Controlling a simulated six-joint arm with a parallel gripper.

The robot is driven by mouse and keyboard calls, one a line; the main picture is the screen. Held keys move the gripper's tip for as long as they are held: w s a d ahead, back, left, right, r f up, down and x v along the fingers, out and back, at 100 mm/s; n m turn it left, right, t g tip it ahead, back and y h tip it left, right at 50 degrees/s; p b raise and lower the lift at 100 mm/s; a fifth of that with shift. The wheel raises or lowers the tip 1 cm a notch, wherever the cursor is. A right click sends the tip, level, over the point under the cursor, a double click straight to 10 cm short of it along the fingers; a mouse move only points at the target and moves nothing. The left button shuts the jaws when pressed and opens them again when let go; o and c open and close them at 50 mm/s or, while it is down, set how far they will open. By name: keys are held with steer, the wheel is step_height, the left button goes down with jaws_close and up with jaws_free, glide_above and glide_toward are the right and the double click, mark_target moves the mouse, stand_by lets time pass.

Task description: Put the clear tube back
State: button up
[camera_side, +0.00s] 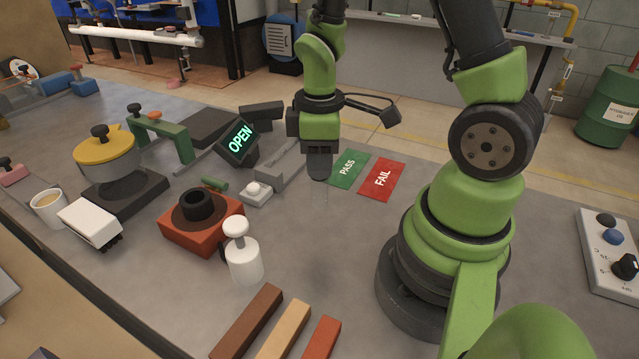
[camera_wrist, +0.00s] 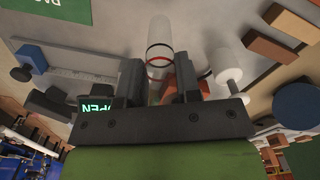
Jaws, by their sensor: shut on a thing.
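The clear tube (camera_side: 319,194) hangs upright below my gripper (camera_side: 319,172) in the side view, above the grey table and apart from it. It is faint there. In the wrist view the tube (camera_wrist: 159,40) stands out between the two dark fingers of my gripper (camera_wrist: 159,78), with a red and a black ring around it. My gripper is shut on it. Its upper part is hidden by the fingers in the side view.
A green PASS card (camera_side: 347,170) and red FAIL card (camera_side: 382,181) lie to the right. A grey long fixture (camera_side: 284,172), lit OPEN sign (camera_side: 240,138), orange block with black ring (camera_side: 201,232) and white knobbed bottle (camera_side: 243,260) stand left. Coloured bars (camera_side: 285,328) lie in front.

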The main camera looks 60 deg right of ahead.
mark_target(320, 181)
steer(key=shift+f, duration=2.15)
steer(key=o, duration=1)
steer(key=shift+f, duration=0.15)
